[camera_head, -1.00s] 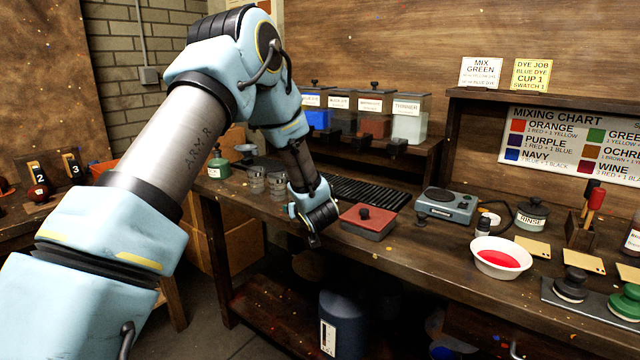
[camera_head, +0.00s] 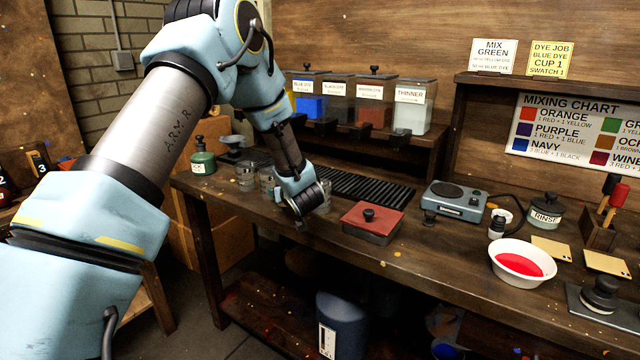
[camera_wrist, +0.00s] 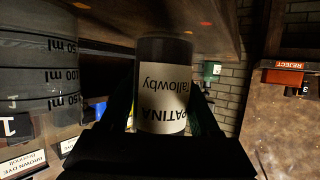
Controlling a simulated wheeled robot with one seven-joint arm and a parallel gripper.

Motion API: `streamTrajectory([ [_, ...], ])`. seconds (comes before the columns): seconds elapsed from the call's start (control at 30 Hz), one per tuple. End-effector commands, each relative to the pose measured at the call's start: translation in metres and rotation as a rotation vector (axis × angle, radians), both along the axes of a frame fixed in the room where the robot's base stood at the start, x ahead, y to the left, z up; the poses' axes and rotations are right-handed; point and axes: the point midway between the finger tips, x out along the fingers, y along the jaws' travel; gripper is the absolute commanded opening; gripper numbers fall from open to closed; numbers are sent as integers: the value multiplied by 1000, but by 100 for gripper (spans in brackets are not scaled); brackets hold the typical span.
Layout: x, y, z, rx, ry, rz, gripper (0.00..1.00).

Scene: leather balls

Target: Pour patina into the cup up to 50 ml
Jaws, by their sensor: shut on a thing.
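My gripper (camera_head: 300,216) is low over the bench's front edge, beside the clear cups. In the wrist view my gripper (camera_wrist: 162,112) is shut on a dark bottle (camera_wrist: 164,52) with a white label reading PATINA. The label is upside down there, as are the marks on the cup (camera_wrist: 40,70) close at the left. That cup carries 50, 100 and 150 ml marks and a "1" tag; its contents are unclear. In the head view, clear cups (camera_head: 245,178) stand left of my gripper, and another (camera_head: 324,196) is partly hidden behind it. The bottle is not distinguishable there.
A red-lidded box (camera_head: 370,222) sits right of my gripper. A scale (camera_head: 455,198), a bowl of red liquid (camera_head: 522,264) and a rinse pot (camera_head: 545,215) stand farther right. A green bottle (camera_head: 203,162) stands left of the cups. Dye containers (camera_head: 410,105) line the back shelf.

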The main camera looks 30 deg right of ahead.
Motion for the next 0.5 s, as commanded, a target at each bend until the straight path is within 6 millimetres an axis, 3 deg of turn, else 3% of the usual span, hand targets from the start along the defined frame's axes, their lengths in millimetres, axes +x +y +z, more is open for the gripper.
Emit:
streamTrajectory([
  [0.5,0,-1,7,197,-65,-1,0],
])
